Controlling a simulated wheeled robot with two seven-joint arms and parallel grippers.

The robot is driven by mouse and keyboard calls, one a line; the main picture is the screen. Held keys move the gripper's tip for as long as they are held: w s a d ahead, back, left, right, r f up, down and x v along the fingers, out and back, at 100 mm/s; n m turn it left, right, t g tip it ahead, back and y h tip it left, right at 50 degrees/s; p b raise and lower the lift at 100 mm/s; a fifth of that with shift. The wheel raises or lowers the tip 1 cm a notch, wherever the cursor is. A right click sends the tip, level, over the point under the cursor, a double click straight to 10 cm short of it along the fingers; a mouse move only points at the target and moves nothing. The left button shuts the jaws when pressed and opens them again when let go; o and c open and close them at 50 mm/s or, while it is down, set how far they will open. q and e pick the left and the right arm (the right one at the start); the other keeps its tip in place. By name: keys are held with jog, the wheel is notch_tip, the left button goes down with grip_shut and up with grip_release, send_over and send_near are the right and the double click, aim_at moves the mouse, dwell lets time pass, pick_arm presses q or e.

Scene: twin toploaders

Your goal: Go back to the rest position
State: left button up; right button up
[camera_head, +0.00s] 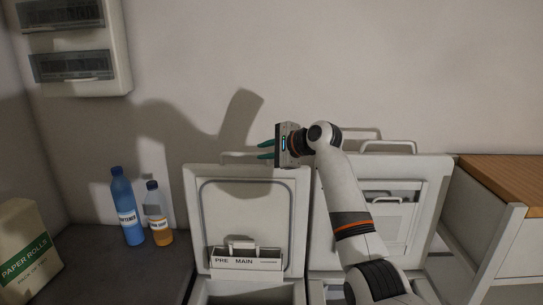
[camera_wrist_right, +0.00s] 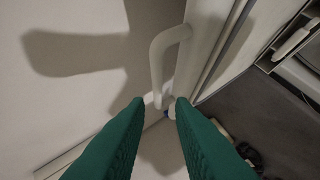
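My right gripper (camera_head: 262,150) is up at the top edge of the raised left lid (camera_head: 203,215), its two green fingers apart and nothing between them. The lid's white bar handle (camera_head: 235,155) is close to the fingertips. In the right wrist view the green fingers of the right gripper (camera_wrist_right: 158,103) are spread, with a white handle (camera_wrist_right: 160,65) just beyond them; whether they touch it I cannot tell. The raised right lid (camera_head: 432,185) is partly hidden behind my right arm. My left gripper is not in view.
A blue bottle (camera_head: 126,205) and an orange bottle with a blue cap (camera_head: 158,215) stand on the dark counter (camera_head: 115,275) at left. A paper rolls package (camera_head: 25,250) is at far left. A wood-topped cabinet (camera_head: 505,175) is at right. A wall box (camera_head: 75,45) hangs upper left.

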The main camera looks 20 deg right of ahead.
jog(key=shift+v, duration=1.05)
